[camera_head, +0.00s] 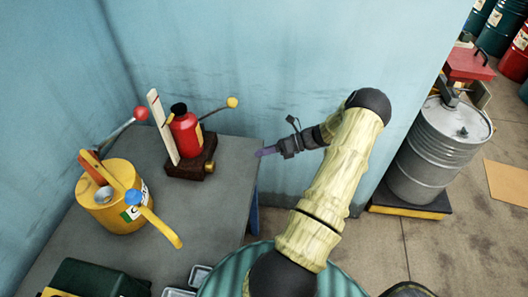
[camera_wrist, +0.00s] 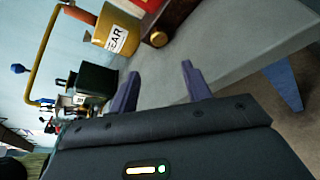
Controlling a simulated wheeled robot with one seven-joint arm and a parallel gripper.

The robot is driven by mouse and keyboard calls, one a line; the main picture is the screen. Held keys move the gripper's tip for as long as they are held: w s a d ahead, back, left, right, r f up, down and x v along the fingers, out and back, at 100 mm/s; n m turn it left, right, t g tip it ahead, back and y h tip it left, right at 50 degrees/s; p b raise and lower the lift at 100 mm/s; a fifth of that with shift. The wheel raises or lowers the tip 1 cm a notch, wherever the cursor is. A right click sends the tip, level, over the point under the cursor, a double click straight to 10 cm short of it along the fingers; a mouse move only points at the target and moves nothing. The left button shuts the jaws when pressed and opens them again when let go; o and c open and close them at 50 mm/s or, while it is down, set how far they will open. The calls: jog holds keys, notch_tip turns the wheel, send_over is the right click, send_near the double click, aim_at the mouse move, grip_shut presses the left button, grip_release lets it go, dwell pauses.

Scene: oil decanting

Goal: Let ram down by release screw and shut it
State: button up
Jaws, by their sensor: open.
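A red bottle jack (camera_head: 186,134) with a black top (camera_head: 179,108) stands upright on a dark base (camera_head: 190,165) on the grey bench. A white strip with red marks (camera_head: 163,128) stands at its left. A yellow-knobbed lever (camera_head: 215,109) sticks out to the right. A small brass knob (camera_head: 209,167), likely the release screw, sits low at the base's front right and shows in the wrist view (camera_wrist: 158,39). My gripper (camera_head: 265,152) is open and empty, right of the jack beyond the bench's right edge. Its two fingers are spread apart in the wrist view (camera_wrist: 158,88).
The bench (camera_head: 215,215) is clear in front of the jack. A yellow can (camera_head: 112,205) with a curved spout stands left, near a red-knobbed lever (camera_head: 140,113). A dark green box (camera_head: 95,280) is at the near left. A grey drum (camera_head: 440,150) stands on the right.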

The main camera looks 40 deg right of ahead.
aim_at(214, 166)
jog(key=shift+o, duration=1.4)
jog(key=shift+w+a+r, duration=0.1)
jog(key=shift+r, duration=0.05)
jog(key=a+r+n+g+h+p, duration=0.1)
jog(key=a+r+n+h+p, duration=0.5)
jog(key=a+r, duration=0.1)
jog(key=shift+a+h+p, duration=0.3)
jog(key=shift+p, duration=0.05)
jog(key=p+x, duration=0.1)
jog(key=x, duration=0.7)
jog(key=p+x, duration=0.2)
jog(key=x, duration=0.7)
jog(key=shift+s+a+f, duration=0.2)
jog(key=shift+s+f, duration=0.05)
